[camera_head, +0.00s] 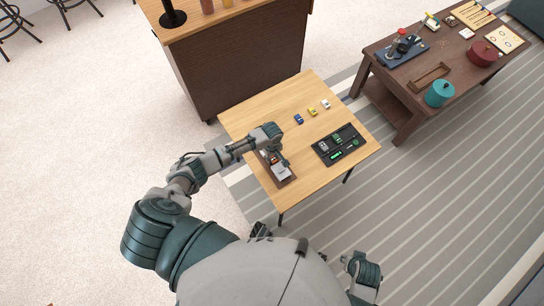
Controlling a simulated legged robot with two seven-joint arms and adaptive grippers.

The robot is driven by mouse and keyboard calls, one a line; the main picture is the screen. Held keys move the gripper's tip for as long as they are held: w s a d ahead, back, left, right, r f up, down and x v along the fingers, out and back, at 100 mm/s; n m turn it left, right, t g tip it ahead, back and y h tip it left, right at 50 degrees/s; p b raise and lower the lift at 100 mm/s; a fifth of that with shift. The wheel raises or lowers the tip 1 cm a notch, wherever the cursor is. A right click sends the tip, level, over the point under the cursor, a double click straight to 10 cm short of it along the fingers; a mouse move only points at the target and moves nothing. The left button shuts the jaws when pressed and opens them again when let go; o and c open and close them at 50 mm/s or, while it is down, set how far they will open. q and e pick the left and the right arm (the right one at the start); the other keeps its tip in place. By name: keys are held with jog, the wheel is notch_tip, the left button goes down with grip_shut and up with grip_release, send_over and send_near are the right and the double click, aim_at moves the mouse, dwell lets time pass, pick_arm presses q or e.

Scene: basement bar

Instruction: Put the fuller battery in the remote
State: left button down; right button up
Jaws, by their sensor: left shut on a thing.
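My left gripper (284,162) reaches in from the left, low over a small brown tray (263,164) at the near left of the light wooden table. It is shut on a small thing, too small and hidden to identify. A pale, remote-like thing (281,172) lies in the tray just below the fingertips. A small orange-red thing (273,158) shows beside the gripper. A black panel (350,152) with green-lit parts lies to the right; any batteries on it are too small to tell apart.
Small blue (298,119), yellow (312,112) and white (325,104) things stand in a row at the back of the table (260,108). The tabletop between row, tray and panel is clear. A dark wooden table (405,80) with several objects stands at the right.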

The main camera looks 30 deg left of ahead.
pick_arm(q)
jog(key=shift+s+f, duration=0.25)
jog(key=shift+f, duration=0.05)
jog(key=c, duration=0.9)
grip_release()
jog(key=shift+o, duration=0.2)
jog(key=shift+w+r, duration=0.1)
jog(key=shift+w, duration=0.05)
jog(key=shift+r, duration=0.1)
jog(key=shift+w+r, duration=0.1)
jog(key=shift+r, duration=0.25)
notch_tip(320, 180, up, 11)
jog(key=shift+f, duration=0.1)
